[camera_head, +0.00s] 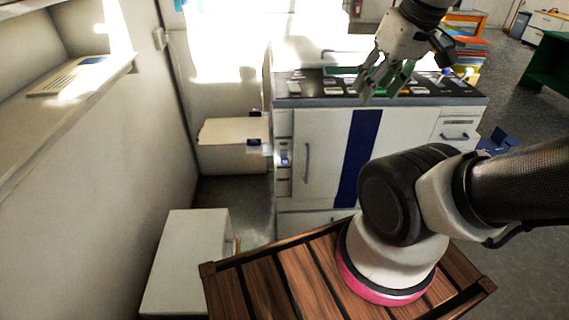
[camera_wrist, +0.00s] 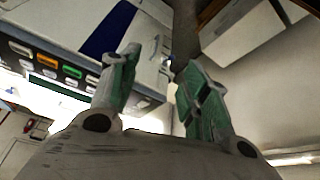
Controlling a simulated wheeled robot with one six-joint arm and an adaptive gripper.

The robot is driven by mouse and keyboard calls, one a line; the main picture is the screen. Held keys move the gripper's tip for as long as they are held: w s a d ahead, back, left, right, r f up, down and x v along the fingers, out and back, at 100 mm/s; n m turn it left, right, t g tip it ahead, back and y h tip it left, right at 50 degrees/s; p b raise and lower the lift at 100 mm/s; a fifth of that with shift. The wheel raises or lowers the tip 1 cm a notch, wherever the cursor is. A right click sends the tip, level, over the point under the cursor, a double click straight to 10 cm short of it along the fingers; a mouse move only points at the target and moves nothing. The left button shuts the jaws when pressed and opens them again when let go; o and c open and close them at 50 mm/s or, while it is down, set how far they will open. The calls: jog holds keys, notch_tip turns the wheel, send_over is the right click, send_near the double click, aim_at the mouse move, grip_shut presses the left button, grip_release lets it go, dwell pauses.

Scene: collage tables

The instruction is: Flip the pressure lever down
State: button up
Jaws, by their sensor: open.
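A white machine cabinet (camera_head: 320,150) with a blue vertical stripe and a dark control top stands ahead. Small pale parts with dark blue ends (camera_head: 254,142) stick out at its left side; I cannot tell whether one of them is the pressure lever. My gripper (camera_head: 383,84) is above the machine's top, its green-padded fingers apart and empty. In the wrist view my gripper (camera_wrist: 160,62) is spread, and a small blue-and-white part (camera_wrist: 171,63) on the machine's side shows between the fingertips, apart from them.
A pale box-like tray (camera_head: 232,132) is at the machine's left. A white block (camera_head: 185,258) stands on the floor at lower left, near the wall. Colored buttons (camera_wrist: 72,72) line the machine's top. A stack of colored items (camera_head: 467,50) stands behind at right.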

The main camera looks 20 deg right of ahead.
jog(key=c, duration=0.3)
jog(key=shift+w+a+f, duration=0.1)
jog(key=shift+a+f, duration=0.05)
jog(key=shift+f, duration=0.05)
jog(key=c, duration=0.4)
jog(key=w+f+g, duration=0.1)
jog(key=w+f, duration=0.1)
jog(key=w+a+f+g, duration=0.1)
jog(key=w+f, duration=0.1)
jog(key=w+a+f+n+g, duration=0.1)
jog(key=f+g, duration=0.1)
jog(key=f, duration=0.1)
jog(key=shift+w+f, duration=0.1)
jog(key=shift+w, duration=0.3)
grip_shut()
jog(key=w+a+f+m, duration=0.1)
jog(key=w+a+f, duration=0.1)
jog(key=w+f, duration=0.3)
jog(key=w+a+f+m, duration=0.2)
jog(key=w+f, duration=0.3)
jog(key=w, duration=0.4)
jog(key=w+a+f+m+t, duration=0.1)
jog(key=w+a+f, duration=0.1)
jog(key=w+f, duration=0.3)
jog(key=shift+w+a+f+m, duration=0.1)
jog(key=shift+w+f+m, duration=0.1)
jog(key=shift+w, duration=0.3)
jog(key=shift+w+a+f+m, duration=0.1)
jog(key=shift+w+f, duration=0.05)
jog(key=shift+w, duration=0.3)
